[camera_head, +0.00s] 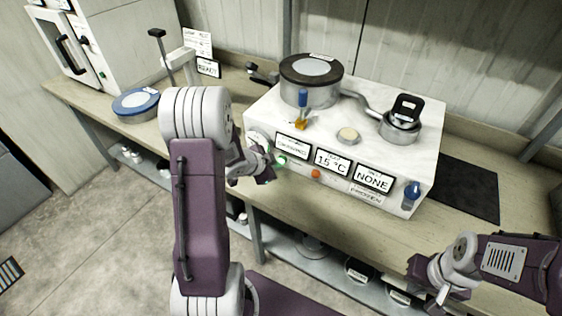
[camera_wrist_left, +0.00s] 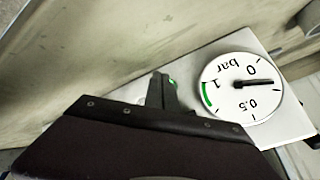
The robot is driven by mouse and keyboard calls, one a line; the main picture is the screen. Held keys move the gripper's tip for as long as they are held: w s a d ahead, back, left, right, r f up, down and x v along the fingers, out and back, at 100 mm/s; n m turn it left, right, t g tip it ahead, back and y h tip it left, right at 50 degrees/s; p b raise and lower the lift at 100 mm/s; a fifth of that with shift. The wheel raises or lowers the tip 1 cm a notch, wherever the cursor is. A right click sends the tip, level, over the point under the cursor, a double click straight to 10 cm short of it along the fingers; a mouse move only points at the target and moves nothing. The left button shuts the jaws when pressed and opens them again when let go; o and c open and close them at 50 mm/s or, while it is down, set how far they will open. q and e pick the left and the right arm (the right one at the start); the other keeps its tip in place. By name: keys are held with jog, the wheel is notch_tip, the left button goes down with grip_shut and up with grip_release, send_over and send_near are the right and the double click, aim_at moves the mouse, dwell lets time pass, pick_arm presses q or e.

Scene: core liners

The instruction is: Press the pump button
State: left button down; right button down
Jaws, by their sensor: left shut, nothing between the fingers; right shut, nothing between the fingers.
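A white machine (camera_head: 425,150) stands on the bench. A small green button or light (camera_head: 281,160) is on its front panel, and an orange button (camera_head: 315,174) sits further right; I can read no pump label on either. My left gripper (camera_head: 268,176) is shut and empty in front of the panel's left end, close to the green spot. In the left wrist view a bit of green (camera_wrist_left: 173,82) shows just behind the fingertips (camera_wrist_left: 160,78); I cannot tell whether they touch. My right gripper (camera_head: 440,294) is shut and empty, low at the bench's front right.
A round gauge in bar (camera_wrist_left: 242,85) has its needle between 0 and 0.5. Panel displays show "15 °C" (camera_head: 331,161) and "NONE" (camera_head: 373,179). A lidded pot (camera_head: 311,84), a blue-handled valve (camera_head: 302,105) and a smaller vessel (camera_head: 400,127) top the machine. A dark mat (camera_head: 468,190) lies right.

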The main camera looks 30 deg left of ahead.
pick_arm(q)
jog(key=s, duration=0.5)
jog(key=shift+s+a+b, duration=0.15)
jog(key=shift+a+b, duration=0.05)
jog(key=shift+b, duration=0.15)
jog(key=w+d+r+p, duration=0.2)
jog(key=d+r, duration=0.6)
jog(key=d, duration=0.3)
jog(key=s+f+n+g, duration=0.2)
jog(key=s+n, duration=0.3)
jog(key=s, duration=0.3)
jog(key=s+f+n+g+y, duration=0.1)
jog(key=s+f+n+g, duration=0.2)
jog(key=s, duration=0.6)
jog(key=shift+s+d+n+g, duration=0.25)
jog(key=shift+n+g, duration=0.65)
jog(key=shift+g, duration=0.3)
